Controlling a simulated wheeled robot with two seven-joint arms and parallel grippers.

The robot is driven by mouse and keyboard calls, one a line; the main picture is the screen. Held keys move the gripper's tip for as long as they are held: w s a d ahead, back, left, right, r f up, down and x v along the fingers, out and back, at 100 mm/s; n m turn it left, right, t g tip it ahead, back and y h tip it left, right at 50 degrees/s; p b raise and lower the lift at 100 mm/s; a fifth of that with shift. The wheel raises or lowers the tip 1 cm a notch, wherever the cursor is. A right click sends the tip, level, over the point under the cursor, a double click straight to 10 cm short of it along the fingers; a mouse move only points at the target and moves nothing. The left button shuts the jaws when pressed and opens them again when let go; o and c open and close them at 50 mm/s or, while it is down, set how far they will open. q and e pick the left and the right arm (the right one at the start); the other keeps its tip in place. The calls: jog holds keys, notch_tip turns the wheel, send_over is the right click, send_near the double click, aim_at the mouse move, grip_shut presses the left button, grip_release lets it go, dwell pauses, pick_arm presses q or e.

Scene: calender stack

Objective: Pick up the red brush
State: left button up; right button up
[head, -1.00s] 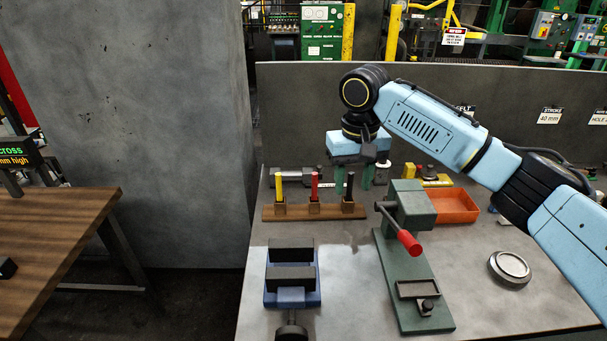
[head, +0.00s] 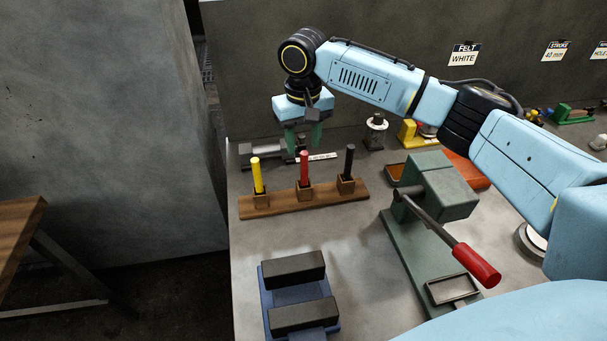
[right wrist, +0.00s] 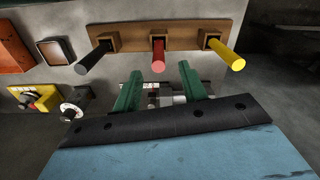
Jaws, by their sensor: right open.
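The red brush (head: 304,167) stands upright in the middle wooden socket of a wooden rack (head: 270,206), between a yellow brush (head: 256,176) and a black brush (head: 349,160). My right gripper (head: 303,143) is open and empty, fingers pointing down, above and behind the rack in the head view. In the right wrist view the red brush (right wrist: 158,56) rises beyond and roughly between the two green fingers (right wrist: 163,80), apart from them. The yellow brush (right wrist: 229,54) is right of it and the black brush (right wrist: 94,57) left. My left gripper is not in view.
A green press (head: 440,190) with a red-handled lever (head: 475,264) stands to the right. A blue vise-like fixture (head: 293,290) is in front. A grey device (head: 262,154) lies behind the rack. Bare tabletop (head: 350,230) shows before the rack.

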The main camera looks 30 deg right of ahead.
aim_at(305, 150)
jog(key=shift+f, duration=1.05)
notch_tip(305, 150, down, 4)
jog(key=shift+d+r, duration=0.15)
jog(key=shift+f, duration=0.4)
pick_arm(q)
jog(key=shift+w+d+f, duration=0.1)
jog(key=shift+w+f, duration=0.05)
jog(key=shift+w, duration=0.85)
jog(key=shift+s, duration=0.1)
pick_arm(e)
jog(key=shift+c, duration=1)
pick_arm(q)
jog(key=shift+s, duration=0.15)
pick_arm(e)
grip_shut()
